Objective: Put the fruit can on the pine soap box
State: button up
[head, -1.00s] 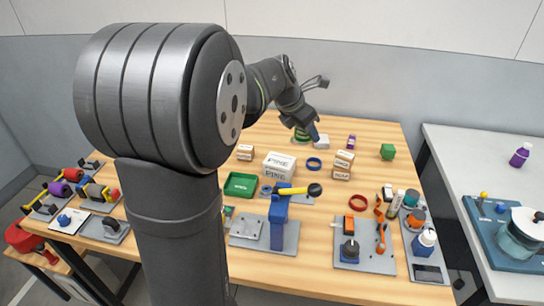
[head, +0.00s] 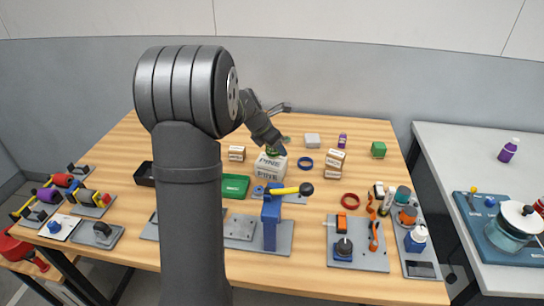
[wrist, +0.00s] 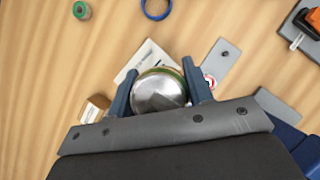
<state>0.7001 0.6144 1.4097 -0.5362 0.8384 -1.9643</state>
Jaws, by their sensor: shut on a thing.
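The fruit can (wrist: 158,92) is between my gripper's two fingers, its silver lid facing the wrist camera and a green and yellow side showing at the rim. My gripper (head: 274,147) is shut on it. The pine soap box (head: 269,169) is a white box with dark lettering on the table, directly below the gripper in the head view. In the wrist view the box (wrist: 138,60) shows behind the can, partly covered by it. I cannot tell whether the can touches the box top.
A green tray (head: 235,186) lies left of the box, and a small carton (head: 237,153) stands behind the tray. A blue ring (head: 305,163) and stacked cartons (head: 334,162) are to the right. A blue post with a yellow lever (head: 272,215) stands in front.

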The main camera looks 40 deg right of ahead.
aim_at(272, 165)
jog(key=shift+w+a+f, duration=0.15)
jog(key=shift+w+f, duration=0.3)
jog(key=shift+w, duration=0.3)
jog(key=shift+f, duration=2)
jog(key=shift+f, duration=0.1)
jog(key=o, duration=1.1)
jog(key=shift+c, duration=0.2)
jog(key=v, duration=1.2)
